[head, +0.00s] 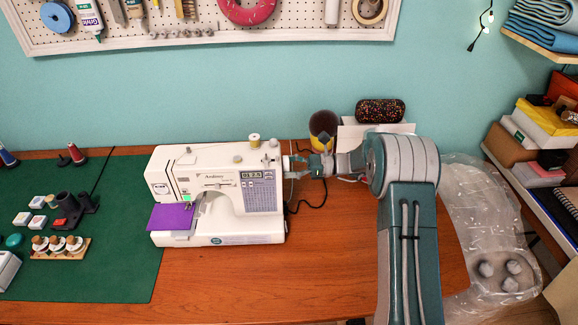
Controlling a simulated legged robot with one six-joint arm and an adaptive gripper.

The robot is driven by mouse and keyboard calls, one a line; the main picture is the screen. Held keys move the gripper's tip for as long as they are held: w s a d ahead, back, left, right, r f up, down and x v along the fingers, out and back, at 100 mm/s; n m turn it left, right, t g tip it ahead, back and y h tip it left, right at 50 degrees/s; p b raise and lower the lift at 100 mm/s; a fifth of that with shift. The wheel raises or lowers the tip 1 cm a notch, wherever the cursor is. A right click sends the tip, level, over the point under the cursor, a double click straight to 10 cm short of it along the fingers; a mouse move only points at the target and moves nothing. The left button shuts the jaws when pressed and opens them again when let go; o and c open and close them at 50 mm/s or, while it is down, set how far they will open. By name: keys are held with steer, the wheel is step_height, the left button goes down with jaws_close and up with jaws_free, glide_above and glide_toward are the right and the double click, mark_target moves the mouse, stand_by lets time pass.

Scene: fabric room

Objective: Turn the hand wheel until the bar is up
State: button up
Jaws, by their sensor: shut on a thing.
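A white sewing machine (222,190) stands upright on the wooden table, with a purple cloth (172,217) on its bed at the left. My gripper (288,167) reaches in from the right and is shut at the machine's right end, where the hand wheel sits. The wheel itself is mostly hidden by my fingers. The needle bar area is at the machine's left head, above the cloth. The bar is too small to tell whether it is up or down.
A green mat (120,235) with spools and small blocks lies to the left. A yellow and dark cup (323,124) and a dark speckled case (380,111) stand behind my gripper. A black cable (308,206) lies below it. The table's front middle is clear.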

steer(key=shift+r+m, duration=0.1)
steer(key=shift+m, duration=0.5)
steer(key=shift+w, duration=0.1)
steer(key=o, duration=1)
steer(key=shift+a, duration=0.1)
steer(key=d, duration=1.2)
